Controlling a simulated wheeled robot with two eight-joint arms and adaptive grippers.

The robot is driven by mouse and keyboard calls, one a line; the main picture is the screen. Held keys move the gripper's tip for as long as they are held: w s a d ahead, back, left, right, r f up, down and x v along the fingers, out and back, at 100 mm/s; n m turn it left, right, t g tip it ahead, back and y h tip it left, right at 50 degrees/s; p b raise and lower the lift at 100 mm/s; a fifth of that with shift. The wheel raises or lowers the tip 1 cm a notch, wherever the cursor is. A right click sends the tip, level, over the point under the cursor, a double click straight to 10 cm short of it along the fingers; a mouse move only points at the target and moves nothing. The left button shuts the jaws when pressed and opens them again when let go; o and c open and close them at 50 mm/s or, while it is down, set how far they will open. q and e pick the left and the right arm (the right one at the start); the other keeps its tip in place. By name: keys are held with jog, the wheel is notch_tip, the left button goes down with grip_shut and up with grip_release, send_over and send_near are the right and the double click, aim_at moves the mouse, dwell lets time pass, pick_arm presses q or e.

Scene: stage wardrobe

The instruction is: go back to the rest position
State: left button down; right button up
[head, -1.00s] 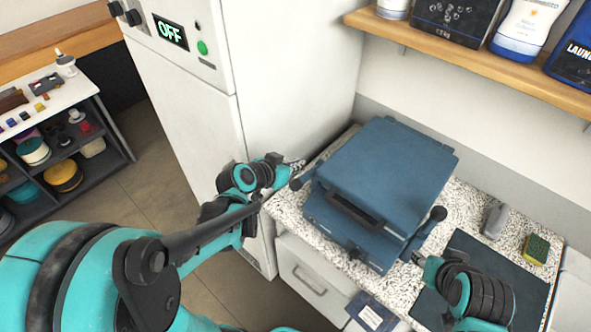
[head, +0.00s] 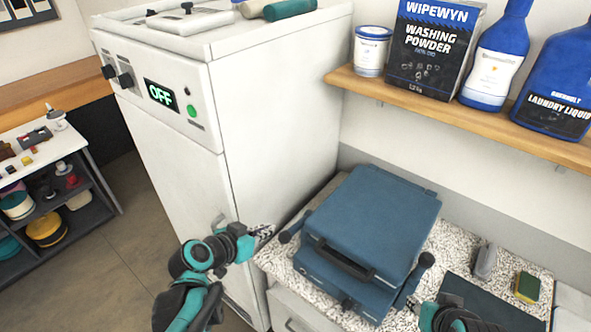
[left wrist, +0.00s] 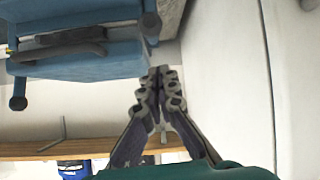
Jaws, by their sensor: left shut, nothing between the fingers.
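My left gripper (head: 263,231) is shut and empty, just left of the blue press on the counter and close to the white cabinet's side. In the left wrist view its fingers (left wrist: 158,74) meet at the tips with nothing between them. My right gripper (head: 414,303) shows only in part at the lower right, near the press's right front corner. Its fingers are too small to judge.
The blue press (head: 385,215) has its lid down on a speckled counter (head: 458,240). A tall white cabinet (head: 275,130) reading OFF stands left. A grey tool (head: 484,262) and a sponge (head: 527,287) lie right. A wooden shelf (head: 400,100) holds washing products.

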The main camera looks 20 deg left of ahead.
pick_arm(q)
jog(key=s+d+f+n+g+y+b, duration=0.2)
jog(key=s+d+f+g+y+b, duration=0.1)
jog(key=s+f+b, duration=0.7)
jog(key=shift+d+f+n+g+y+b, duration=0.35)
jog(key=shift+d+f+b, duration=0.35)
jog(key=shift+b, duration=0.3)
jog(key=shift+a, duration=0.1)
jog(key=shift+f, duration=0.1)
